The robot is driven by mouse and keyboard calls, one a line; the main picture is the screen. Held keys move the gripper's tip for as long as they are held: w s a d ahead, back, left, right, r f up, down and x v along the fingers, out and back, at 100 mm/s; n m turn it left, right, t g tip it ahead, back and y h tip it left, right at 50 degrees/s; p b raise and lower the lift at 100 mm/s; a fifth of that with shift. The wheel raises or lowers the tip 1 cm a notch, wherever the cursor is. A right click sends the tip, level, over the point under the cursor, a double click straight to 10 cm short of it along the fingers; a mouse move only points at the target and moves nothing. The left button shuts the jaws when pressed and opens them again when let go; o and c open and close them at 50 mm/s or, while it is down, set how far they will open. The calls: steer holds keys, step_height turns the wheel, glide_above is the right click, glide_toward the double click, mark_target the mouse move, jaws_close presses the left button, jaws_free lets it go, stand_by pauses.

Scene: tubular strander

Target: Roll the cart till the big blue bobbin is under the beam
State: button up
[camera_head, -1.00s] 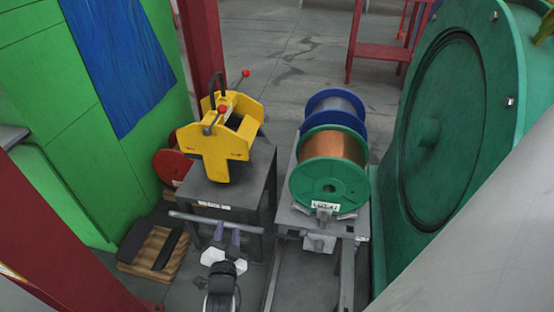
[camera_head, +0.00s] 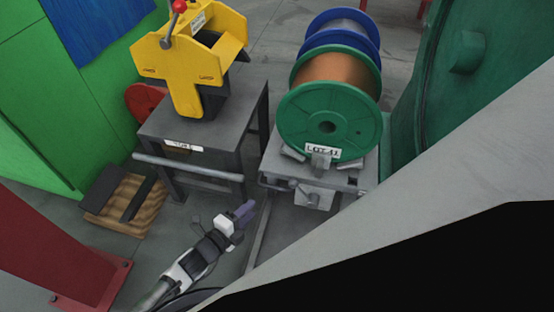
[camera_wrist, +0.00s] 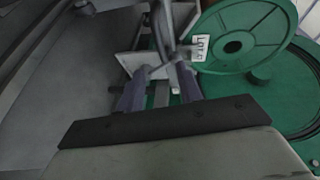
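The big blue bobbin (camera_head: 364,45), wound with grey wire, stands on the grey cart (camera_head: 338,183), behind a green bobbin (camera_head: 348,113) with copper wire and a "LOT 41" label. The cart's front edge and a clamp-like fitting show below the green bobbin. In the wrist view the green bobbin (camera_wrist: 268,28) is at upper right; the blue one is not seen there. My gripper (camera_head: 247,212) is low in front of the cart, left of its front fitting. In the wrist view my fingers (camera_wrist: 160,70) are apart with nothing clearly between them. I cannot make out an overhead beam.
A dark table (camera_head: 205,130) with a yellow clamp-like device (camera_head: 195,60) stands close left of the cart. A green machine drum (camera_head: 435,95) is close on the right. A wooden pallet (camera_head: 115,215) lies at left, near a red post (camera_head: 60,250). Rails run on the floor before the cart.

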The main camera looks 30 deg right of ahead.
steer(key=b+x, duration=0.3)
steer(key=x, duration=1)
steer(key=shift+d, duration=0.1)
jaws_close()
